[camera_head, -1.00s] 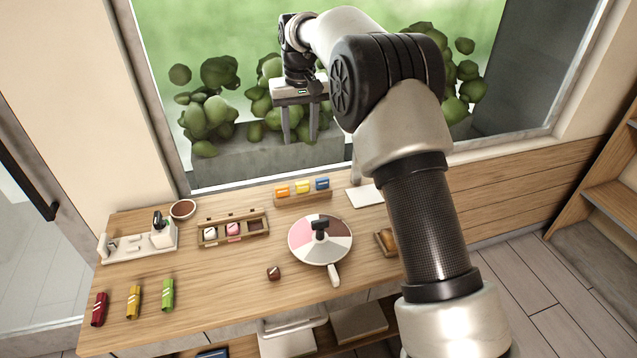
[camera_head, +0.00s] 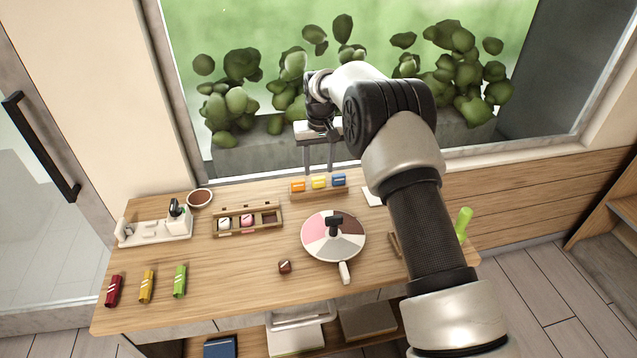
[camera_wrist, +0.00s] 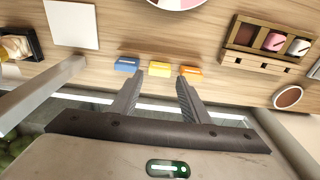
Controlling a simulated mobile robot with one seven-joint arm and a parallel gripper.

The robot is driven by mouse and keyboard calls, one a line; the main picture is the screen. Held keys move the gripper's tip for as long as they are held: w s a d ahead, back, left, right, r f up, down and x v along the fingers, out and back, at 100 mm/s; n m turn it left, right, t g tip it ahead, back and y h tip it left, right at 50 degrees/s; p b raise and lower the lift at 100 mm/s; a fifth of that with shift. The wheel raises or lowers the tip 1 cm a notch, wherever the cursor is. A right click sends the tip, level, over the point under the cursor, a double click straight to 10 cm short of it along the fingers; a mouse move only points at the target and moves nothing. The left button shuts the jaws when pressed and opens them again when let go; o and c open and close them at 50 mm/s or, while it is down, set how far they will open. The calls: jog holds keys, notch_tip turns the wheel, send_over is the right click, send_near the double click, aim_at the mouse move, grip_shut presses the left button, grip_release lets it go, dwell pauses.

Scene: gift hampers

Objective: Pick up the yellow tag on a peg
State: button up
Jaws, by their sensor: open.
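The yellow tag (camera_head: 319,183) sits in the middle of a row on a small wooden rack at the back of the table. An orange tag (camera_head: 298,186) is on its left and a blue tag (camera_head: 339,181) on its right. My gripper (camera_head: 319,170) is open and empty, just behind and above the row in the head view. In the wrist view the yellow tag (camera_wrist: 160,73) shows between the fingertips (camera_wrist: 160,82), apart from them. The blue tag (camera_wrist: 126,64) and orange tag (camera_wrist: 191,71) lie outside the fingers. The pegs are hard to make out.
A wooden tray of sweets (camera_head: 247,219), a round turntable (camera_head: 316,249), a brown bowl (camera_head: 200,198) and a white card (camera_head: 373,196) stand nearby. Red, yellow and green rolls (camera_head: 180,281) lie at the front left. The window is behind the rack.

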aim_at(319, 178)
jog(key=f, duration=0.5)
jog(key=shift+w+p, duration=0.3)
jog(key=shift+c, duration=0.4)
jog(key=c, duration=0.7)
